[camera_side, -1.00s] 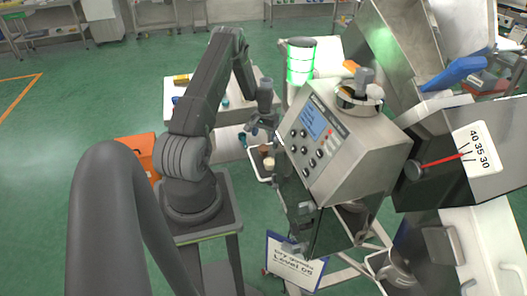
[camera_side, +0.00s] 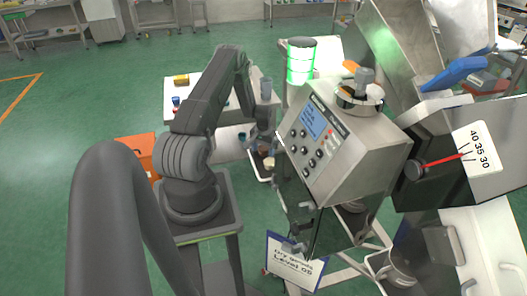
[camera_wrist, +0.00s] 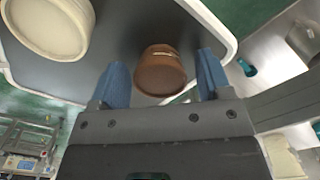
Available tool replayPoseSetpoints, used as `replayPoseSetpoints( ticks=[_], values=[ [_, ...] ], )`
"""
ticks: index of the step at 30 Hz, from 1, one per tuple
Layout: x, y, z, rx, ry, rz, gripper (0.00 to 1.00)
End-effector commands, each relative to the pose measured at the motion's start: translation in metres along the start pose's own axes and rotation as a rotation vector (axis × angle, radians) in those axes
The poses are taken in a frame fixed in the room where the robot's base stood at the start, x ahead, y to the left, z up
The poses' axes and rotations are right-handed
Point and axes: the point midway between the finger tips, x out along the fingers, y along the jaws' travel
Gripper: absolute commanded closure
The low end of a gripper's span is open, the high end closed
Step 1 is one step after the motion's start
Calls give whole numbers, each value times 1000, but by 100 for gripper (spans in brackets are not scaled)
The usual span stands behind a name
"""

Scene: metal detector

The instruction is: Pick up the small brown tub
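The small brown tub (camera_wrist: 160,71) stands on a dark tray with a pale rim (camera_wrist: 222,22) in the wrist view. My gripper (camera_wrist: 162,72) is open, with one blue fingertip on each side of the tub. The tub shows between the fingertips; I cannot tell whether either finger touches it. A larger cream tub (camera_wrist: 48,22) stands to the left on the same tray. In the side view my gripper (camera_side: 262,145) is low over the tray, and the brown tub is mostly hidden there.
The metal detector's control box (camera_side: 345,140) stands close to the right of my gripper in the side view. A white table (camera_side: 185,92) with small items is behind my arm. An orange box (camera_side: 138,152) is at the left.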

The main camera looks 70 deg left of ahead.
Motion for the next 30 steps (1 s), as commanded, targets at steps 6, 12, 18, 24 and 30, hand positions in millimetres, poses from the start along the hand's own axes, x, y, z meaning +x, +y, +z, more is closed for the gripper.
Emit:
replayPoseSetpoints(
  ticks=[6, 12, 18, 24, 30],
  values=[
    [0, 0, 0, 0, 0, 0, 50],
    [0, 0, 0, 0, 0, 0, 69],
    [0, 0, 0, 0, 0, 0, 73],
    [-5, 0, -1, 0, 1, 0, 73],
    [-29, 0, -1, 0, 4, -1, 73]
  ],
)
